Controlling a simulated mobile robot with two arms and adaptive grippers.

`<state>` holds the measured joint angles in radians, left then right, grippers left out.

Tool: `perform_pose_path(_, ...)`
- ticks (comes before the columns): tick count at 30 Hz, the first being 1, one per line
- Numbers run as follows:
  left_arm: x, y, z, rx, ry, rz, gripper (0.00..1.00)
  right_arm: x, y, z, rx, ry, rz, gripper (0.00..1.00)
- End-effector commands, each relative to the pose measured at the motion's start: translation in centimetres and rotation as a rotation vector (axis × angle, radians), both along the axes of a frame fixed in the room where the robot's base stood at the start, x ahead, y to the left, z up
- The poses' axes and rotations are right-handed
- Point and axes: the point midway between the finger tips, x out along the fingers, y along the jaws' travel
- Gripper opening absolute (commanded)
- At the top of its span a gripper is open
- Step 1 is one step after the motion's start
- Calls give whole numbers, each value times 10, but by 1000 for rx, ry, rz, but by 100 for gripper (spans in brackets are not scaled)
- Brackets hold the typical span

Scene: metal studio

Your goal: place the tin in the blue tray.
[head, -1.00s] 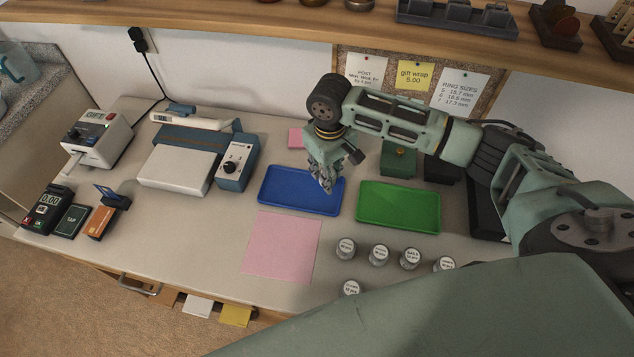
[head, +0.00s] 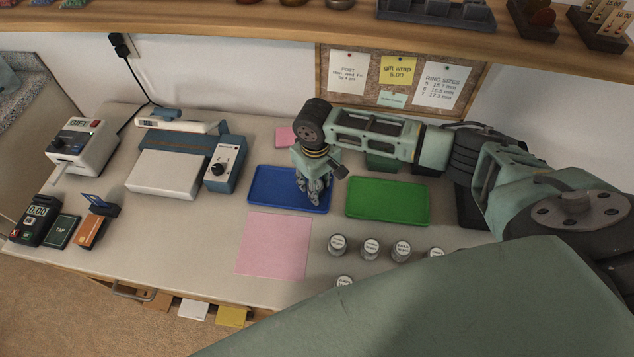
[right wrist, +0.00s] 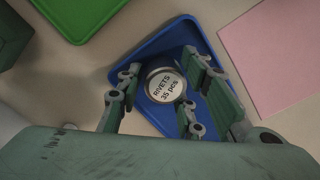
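The tin (right wrist: 166,86), a small round one with a white lid reading RIVETS 35 pcs, is between my right gripper's fingers in the right wrist view. It appears at or close to the floor of the blue tray (head: 265,190); contact is hard to tell. The tray also shows in the right wrist view (right wrist: 150,55). My right gripper (head: 313,199) points down over the tray's right part. Its fingers look spread, with a gap beside the tin on the left. The fingers hide the tin in the head view. My left gripper is out of view.
A green tray (head: 388,202) lies just right of the blue one. A pink sheet (head: 273,246) lies in front. Several other tins (head: 371,248) stand at the front right.

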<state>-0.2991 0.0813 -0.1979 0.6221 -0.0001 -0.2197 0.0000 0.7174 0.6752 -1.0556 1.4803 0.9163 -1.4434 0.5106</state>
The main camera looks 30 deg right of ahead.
Motion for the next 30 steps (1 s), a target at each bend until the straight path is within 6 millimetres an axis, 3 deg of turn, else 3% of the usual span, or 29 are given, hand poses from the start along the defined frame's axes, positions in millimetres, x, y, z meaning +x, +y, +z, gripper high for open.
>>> perform_pose_path(14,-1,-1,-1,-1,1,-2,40,1,0,6,0,-2,1,45)
perform_pose_path(30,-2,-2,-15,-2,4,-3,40,0,3,106,1,-3,0,45)
